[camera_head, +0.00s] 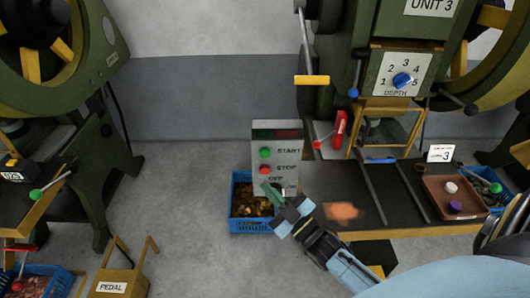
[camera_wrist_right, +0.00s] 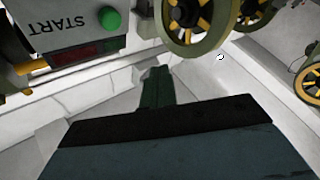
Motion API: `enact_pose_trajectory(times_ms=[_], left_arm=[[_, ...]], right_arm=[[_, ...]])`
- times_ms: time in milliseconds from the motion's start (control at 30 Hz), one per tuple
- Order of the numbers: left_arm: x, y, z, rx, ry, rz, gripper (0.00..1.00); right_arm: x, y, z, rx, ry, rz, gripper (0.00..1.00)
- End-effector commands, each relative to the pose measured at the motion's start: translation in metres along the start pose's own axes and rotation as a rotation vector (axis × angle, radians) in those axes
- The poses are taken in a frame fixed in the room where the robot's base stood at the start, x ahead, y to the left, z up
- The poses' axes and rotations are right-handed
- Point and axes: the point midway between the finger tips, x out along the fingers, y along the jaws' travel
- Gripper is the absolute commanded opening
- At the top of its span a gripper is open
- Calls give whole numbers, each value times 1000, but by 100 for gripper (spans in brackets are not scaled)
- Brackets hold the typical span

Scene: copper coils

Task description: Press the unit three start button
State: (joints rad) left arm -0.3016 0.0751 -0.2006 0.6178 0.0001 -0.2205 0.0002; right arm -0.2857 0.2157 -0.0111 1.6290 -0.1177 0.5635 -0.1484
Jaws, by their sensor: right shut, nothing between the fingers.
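The grey control box (camera_head: 262,135) stands at the middle of the head view, in front of the unit three machine. Its green start button (camera_head: 265,153) sits above a red stop button (camera_head: 265,170). My right gripper (camera_head: 271,189) is shut and empty, its tips in front of the lower part of the box, below the stop button in the picture. In the right wrist view the start button (camera_wrist_right: 109,19) shows at the upper left, apart from my shut fingers (camera_wrist_right: 157,82). The box's lower face is partly hidden by the gripper. My left gripper is not in view.
A blue crate (camera_head: 240,221) with copper-coloured pieces stands below the box. A dark work table (camera_head: 380,205) with a brown tray (camera_head: 432,199) is at the right. A depth dial (camera_head: 402,80) is on the machine above. Another green machine stands left; open floor lies between.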

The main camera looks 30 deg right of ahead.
Motion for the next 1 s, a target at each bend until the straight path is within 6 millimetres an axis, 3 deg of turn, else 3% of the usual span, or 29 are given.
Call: enact_pose_trajectory(times_ms=[367, 1000], left_arm=[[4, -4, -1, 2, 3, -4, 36], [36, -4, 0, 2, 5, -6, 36]], right_arm=[[4, 2, 5, -1, -1, -1, 0], [57, 40, 44, 1, -3, -1, 0]])
